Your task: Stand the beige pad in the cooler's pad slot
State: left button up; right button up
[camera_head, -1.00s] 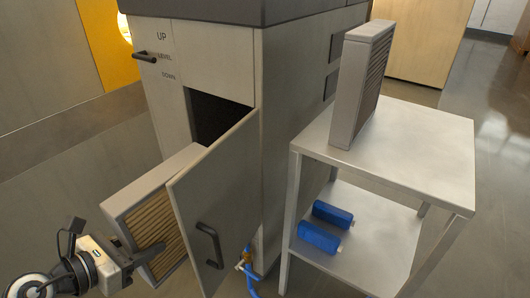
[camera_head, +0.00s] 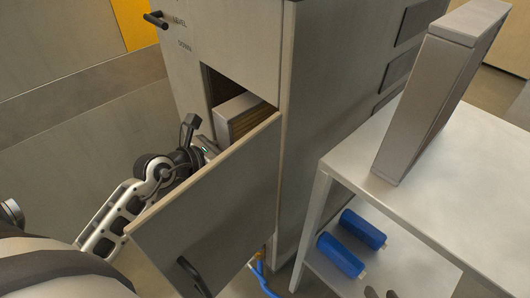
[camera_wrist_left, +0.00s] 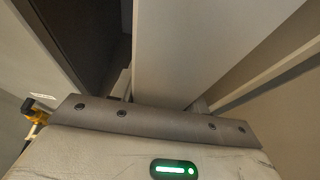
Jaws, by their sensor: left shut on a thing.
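The beige pad (camera_head: 239,106), a pale frame with tan pleats, is partly inside the cooler's dark slot opening (camera_head: 208,86). The open door (camera_head: 215,205) hides its lower part. My left gripper (camera_wrist_left: 163,100) is shut on the pad, which fills the middle of the left wrist view (camera_wrist_left: 205,45). In the head view the left fingers are hidden behind the door. I cannot tell whether the pad touches the slot's floor.
A second pad (camera_head: 425,95), grey-framed with darker pleats, stands on the metal table (camera_head: 345,160) at the right. Two blue bottles (camera_head: 350,243) lie on its lower shelf. The door's black handle (camera_head: 193,277) faces me. A lever (camera_head: 156,20) sits above the opening.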

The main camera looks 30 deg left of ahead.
pick_arm(q)
jog(key=x, duration=0.3)
jog(key=b+x, duration=0.1)
jog(key=x, duration=0.1)
jog(key=r+x, duration=0.1)
jog(key=x, duration=0.2)
jog(key=shift+w+d+f+b, duration=0.1)
jog(key=shift+w+f+b, duration=0.05)
jog(key=shift+w+b, duration=0.3)
notch_tip(320, 180, down, 4)
jog(key=shift+r+b, duration=0.15)
jog(key=shift+b, duration=0.8)
jog(key=shift+w+d+f+b, duration=0.1)
jog(key=shift+w+f+b, duration=0.2)
jog(key=shift+f, duration=0.25)
jog(key=shift+r, duration=0.1)
jog(key=shift+s, duration=0.1)
pick_arm(e)
jog(key=shift+w+a+r+t+y, duration=0.2)
jog(key=shift+a+r+t+y, duration=0.15)
jog(key=shift+r+t, duration=0.25)
jog(key=shift+w+a+r+t+y, duration=0.25)
jog(key=shift+a+r+t, duration=0.1)
jog(key=shift+r+t, duration=0.2)
